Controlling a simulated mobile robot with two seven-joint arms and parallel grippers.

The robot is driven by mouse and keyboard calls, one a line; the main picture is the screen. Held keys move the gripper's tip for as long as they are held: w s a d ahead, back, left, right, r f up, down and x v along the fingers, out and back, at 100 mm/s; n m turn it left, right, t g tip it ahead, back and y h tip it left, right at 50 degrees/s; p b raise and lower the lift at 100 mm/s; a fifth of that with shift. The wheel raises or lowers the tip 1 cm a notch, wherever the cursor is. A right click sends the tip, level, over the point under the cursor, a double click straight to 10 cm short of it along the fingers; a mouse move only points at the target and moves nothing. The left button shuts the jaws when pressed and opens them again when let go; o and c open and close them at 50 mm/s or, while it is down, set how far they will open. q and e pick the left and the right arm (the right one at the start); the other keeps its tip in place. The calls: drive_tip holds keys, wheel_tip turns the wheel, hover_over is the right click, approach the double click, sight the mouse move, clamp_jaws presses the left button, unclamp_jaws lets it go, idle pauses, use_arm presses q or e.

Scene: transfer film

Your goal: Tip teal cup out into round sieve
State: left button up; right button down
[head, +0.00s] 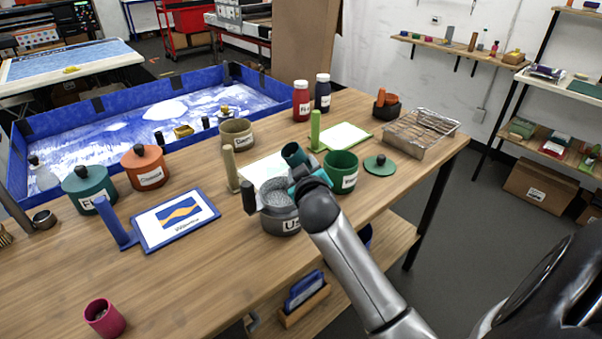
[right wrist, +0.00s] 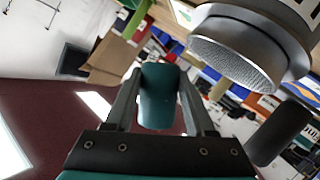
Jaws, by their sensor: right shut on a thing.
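The teal cup (head: 293,154) is held tilted above the table, close beside and above the round sieve; its inside is dark, and I cannot tell what it holds. My right gripper (head: 300,172) is shut on the cup. In the right wrist view the teal cup (right wrist: 159,95) sits between the two fingers. The round sieve (head: 281,222) is grey with a mesh, a label and a dark upright handle, partly hidden by my right arm. The sieve also shows at the upper right of the right wrist view (right wrist: 235,60). My left gripper is not in view.
An open green pot (head: 343,174) stands right of the sieve, with its lid (head: 379,165) beside it. A beige pot (head: 237,134) stands behind. A blue framed picture (head: 176,221) lies left. A pink cup (head: 104,318) is at the front left. Bare table lies front left.

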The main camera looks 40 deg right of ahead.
drive_tip(key=shift+s+d+f+n+t+h+b, duration=0.15)
drive_tip(key=shift+n+h+b, duration=0.2)
drive_tip(key=shift+n+b, duration=0.45)
drive_tip(key=shift+w+d+r+n+t+h+b, duration=0.1)
drive_tip(key=shift+d+n+t+h+b, duration=0.25)
drive_tip(key=shift+b, duration=0.8)
drive_tip(key=shift+s+f+n+h+b, duration=0.1)
drive_tip(key=shift+n+h+b, duration=0.2)
drive_tip(key=shift+n+b, duration=0.55)
drive_tip(key=n+b, duration=0.1)
drive_tip(key=n+t+h+b, duration=0.1)
drive_tip(key=n, duration=0.1)
drive_tip(key=shift+d+f, duration=0.1)
drive_tip(key=shift+f, duration=0.15)
drive_tip(key=shift+f+n+t+h+b, duration=0.15)
drive_tip(key=shift+n+t+b, duration=0.15)
drive_tip(key=shift+n+b, duration=0.5)
drive_tip(key=shift+f+n+t+h+b, duration=0.15)
drive_tip(key=shift+n+t+b, duration=0.15)
drive_tip(key=shift+n+b, duration=0.5)
drive_tip(key=shift+a+r+n+t, duration=0.35)
drive_tip(key=shift+r+n+t, duration=0.2)
drive_tip(key=shift+n, duration=0.65)
